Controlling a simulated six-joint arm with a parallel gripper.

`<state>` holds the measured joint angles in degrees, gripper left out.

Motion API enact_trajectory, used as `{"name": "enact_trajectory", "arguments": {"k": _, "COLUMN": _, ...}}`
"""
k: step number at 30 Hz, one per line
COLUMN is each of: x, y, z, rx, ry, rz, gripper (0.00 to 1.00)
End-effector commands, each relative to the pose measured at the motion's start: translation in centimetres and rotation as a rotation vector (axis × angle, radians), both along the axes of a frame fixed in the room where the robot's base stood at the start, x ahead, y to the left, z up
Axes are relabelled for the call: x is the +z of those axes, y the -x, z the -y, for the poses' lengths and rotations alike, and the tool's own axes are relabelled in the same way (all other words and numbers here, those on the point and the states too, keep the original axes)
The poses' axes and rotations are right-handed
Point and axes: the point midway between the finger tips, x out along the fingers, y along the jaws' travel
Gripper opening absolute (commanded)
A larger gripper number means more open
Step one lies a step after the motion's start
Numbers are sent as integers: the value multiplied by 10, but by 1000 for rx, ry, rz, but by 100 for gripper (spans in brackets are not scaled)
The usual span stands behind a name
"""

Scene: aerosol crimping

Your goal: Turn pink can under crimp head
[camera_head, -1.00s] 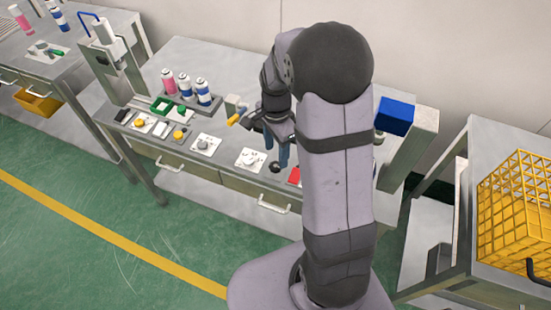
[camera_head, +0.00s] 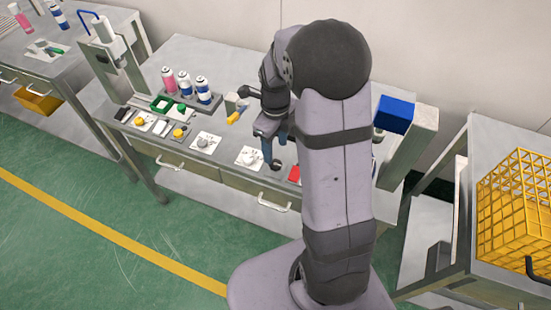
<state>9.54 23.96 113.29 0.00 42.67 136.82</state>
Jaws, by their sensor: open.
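A pink can (camera_head: 169,82) with a white top stands upright at the left end of a dark rack (camera_head: 190,99) on the grey workbench. Another pink can (camera_head: 20,17) leans or stands on the far left table. My gripper (camera_head: 268,150) points down over the front right part of the bench, to the right of the rack and well apart from the pink can. Its jaws are open and look empty; my arm hides part of them. A white-topped press-like column (camera_head: 108,48) stands at the bench's left end; I cannot tell whether it holds the crimp head.
Two white and blue cans (camera_head: 203,91) stand beside the pink one. A green frame (camera_head: 161,104), a yellow-handled tool (camera_head: 234,117), white plates with knobs (camera_head: 205,143) and a blue box (camera_head: 395,115) are around the bench. A yellow crate (camera_head: 515,210) sits at right.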

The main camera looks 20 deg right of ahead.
Motion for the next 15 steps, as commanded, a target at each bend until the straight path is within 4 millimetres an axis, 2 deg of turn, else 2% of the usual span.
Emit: {"name": "enact_trajectory", "arguments": {"k": 15, "x": -58, "y": 1, "z": 0, "rx": 2, "ry": 0, "rz": -4, "gripper": 50}}
